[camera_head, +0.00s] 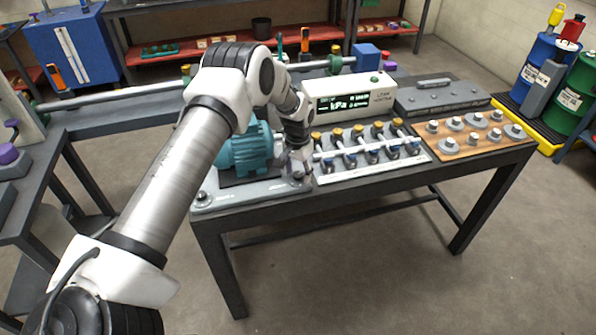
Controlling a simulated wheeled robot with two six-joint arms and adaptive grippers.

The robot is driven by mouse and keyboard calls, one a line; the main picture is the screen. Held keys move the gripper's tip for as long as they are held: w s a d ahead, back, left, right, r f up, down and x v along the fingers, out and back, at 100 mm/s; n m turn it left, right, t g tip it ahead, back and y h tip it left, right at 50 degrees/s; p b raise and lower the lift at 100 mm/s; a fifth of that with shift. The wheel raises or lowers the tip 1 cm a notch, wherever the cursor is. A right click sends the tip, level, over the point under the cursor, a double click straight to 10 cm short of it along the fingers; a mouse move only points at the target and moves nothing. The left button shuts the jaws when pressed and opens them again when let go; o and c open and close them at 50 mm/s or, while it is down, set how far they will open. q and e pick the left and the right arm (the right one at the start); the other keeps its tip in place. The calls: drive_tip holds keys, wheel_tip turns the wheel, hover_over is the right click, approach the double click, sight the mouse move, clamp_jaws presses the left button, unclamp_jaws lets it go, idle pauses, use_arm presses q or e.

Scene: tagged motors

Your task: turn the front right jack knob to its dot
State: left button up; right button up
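A teal motor (243,153) sits on a grey base plate (245,192) at the left end of the dark table. A jack knob (203,196) stands at the front left corner of the plate. At the front right corner my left gripper (296,174) points down over the front right jack knob. The gripper covers most of that knob, and its dot cannot be made out. The fingers are small and dark here, so I cannot tell if they touch or grip the knob. My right gripper is out of view.
Right of the gripper, close by, is a white panel (345,176) with yellow-capped and blue valves. A display box (350,97) stands behind. A wooden board (468,148) with metal knobs and a grey case (440,98) are farther right. My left arm hides part of the table's left side.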

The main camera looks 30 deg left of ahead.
sight(298, 174)
use_arm(q)
wheel_tip(298, 174, up, 12)
idle(0.6)
